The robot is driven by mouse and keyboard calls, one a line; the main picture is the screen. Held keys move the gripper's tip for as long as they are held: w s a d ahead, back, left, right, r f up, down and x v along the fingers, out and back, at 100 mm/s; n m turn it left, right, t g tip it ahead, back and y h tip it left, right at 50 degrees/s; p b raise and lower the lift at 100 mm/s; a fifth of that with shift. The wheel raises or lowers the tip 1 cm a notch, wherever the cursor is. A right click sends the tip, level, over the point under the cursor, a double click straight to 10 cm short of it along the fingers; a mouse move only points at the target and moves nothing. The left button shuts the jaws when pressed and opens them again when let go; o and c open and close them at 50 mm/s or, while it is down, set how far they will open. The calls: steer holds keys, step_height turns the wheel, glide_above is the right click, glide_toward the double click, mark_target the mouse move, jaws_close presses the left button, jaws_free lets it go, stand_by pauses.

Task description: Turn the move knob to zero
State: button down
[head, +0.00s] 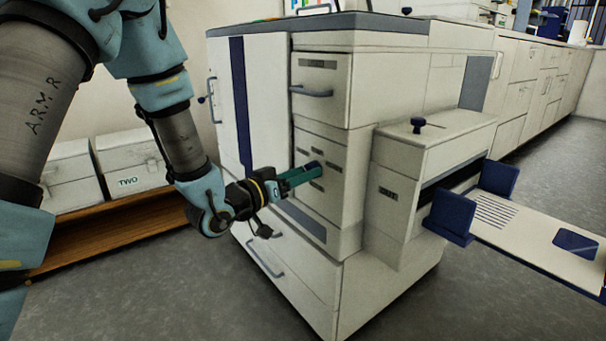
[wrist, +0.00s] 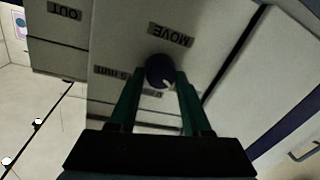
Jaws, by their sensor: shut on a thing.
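The move knob (wrist: 159,70) is a round dark blue knob on the pale front panel of the machine. In the wrist view the label MOVE (wrist: 170,35) reads upside down just above it, and a small light mark shows on the knob's lower right. My gripper (wrist: 161,82) has two dark green fingers, one on each side of the knob, shut on it. In the head view my gripper (head: 310,168) reaches the panel from the left; its fingers cover part of the knob (head: 314,165). The mark cannot be read in the head view.
Small dark labels surround the knob, one (wrist: 112,72) too blurred to read fully. A drawer handle (head: 312,93) sits above. The OUT box (head: 408,190) juts out at right, with a tray (head: 540,235) beyond. White boxes (head: 130,163) stand on a wooden shelf at left.

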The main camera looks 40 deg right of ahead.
steer(key=shift+f, duration=0.1)
steer(key=shift+f+m+g+h+b, duration=0.1)
steer(key=shift+m+g+h+b, duration=0.15)
steer(key=shift+m+b, duration=2.8)
steer(key=shift+f+m+g+h+b, duration=0.15)
steer(key=shift+m+h+b, duration=0.2)
steer(key=shift+m+b, duration=2.7)
steer(key=shift+r, duration=0.15)
steer(key=shift+c, duration=1.8)
jaws_free()
steer(key=shift+a, duration=0.15)
steer(key=a+f+p, duration=0.1)
steer(key=a+p, duration=0.1)
steer(key=a, duration=0.8)
steer(key=shift+a, duration=0.25)
